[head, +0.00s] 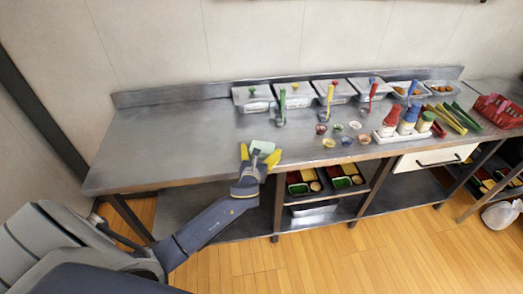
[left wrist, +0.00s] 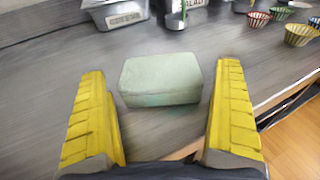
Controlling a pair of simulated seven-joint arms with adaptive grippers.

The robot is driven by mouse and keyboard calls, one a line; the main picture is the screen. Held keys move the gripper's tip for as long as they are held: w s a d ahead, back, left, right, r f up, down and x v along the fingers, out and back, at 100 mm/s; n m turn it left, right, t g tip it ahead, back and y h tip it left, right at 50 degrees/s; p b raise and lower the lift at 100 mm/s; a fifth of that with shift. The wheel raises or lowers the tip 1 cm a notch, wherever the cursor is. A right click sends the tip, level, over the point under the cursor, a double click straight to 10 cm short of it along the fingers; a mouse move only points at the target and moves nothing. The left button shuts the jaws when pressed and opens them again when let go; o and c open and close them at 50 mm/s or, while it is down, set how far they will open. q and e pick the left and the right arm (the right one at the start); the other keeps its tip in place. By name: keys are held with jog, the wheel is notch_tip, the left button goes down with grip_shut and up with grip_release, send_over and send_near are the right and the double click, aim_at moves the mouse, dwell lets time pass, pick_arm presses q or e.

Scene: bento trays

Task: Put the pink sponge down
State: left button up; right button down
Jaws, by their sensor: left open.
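A pale green, sponge-like block (left wrist: 160,78) rests on the steel counter (head: 170,150) near its front edge. No pink sponge shows; this block looks green in both views. It also shows in the head view (head: 263,146). My left gripper (head: 259,154) is open, with its yellow fingers on either side of the block. In the left wrist view there is a gap between the block and each finger (left wrist: 160,90), and the block lies slightly beyond the middle of the fingers. My right gripper is not in view.
Lidded steel containers (head: 254,97) with ladles stand along the back. Small coloured bowls (head: 329,143) and a white holder with bottles (head: 402,134) are to the right. The counter's left part is clear. Shelves with bento trays (head: 304,182) are below.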

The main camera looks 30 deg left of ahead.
pick_arm(q)
jog(key=v, duration=1.1)
jog(key=s+d+f+n+g+h, duration=0.2)
jog(key=d+f+n+h, duration=0.35)
jog(key=f+n, duration=0.7)
jog(key=s+d+f+n+g+y, duration=0.1)
jog(key=s+f+n+g, duration=0.3)
jog(key=f, duration=0.7)
jog(key=s+f+n, duration=0.2)
jog(key=s+f, duration=0.3)
jog(key=f, duration=0.6)
jog(key=s+a+f+n+g, duration=0.1)
jog(key=s+f+n+g, duration=0.35)
jog(key=s+f, duration=1.05)
jog(key=s+f+n+g, duration=0.2)
jog(key=s+f+n, duration=0.1)
jog(key=s, duration=0.9)
jog(key=s+f+n+g, duration=0.2)
jog(key=s+f, duration=0.4)
jog(key=s, duration=0.6)
jog(key=shift+a+n, duration=0.45)
jog(key=shift+n, duration=0.25)
jog(key=shift+f, duration=0.1)
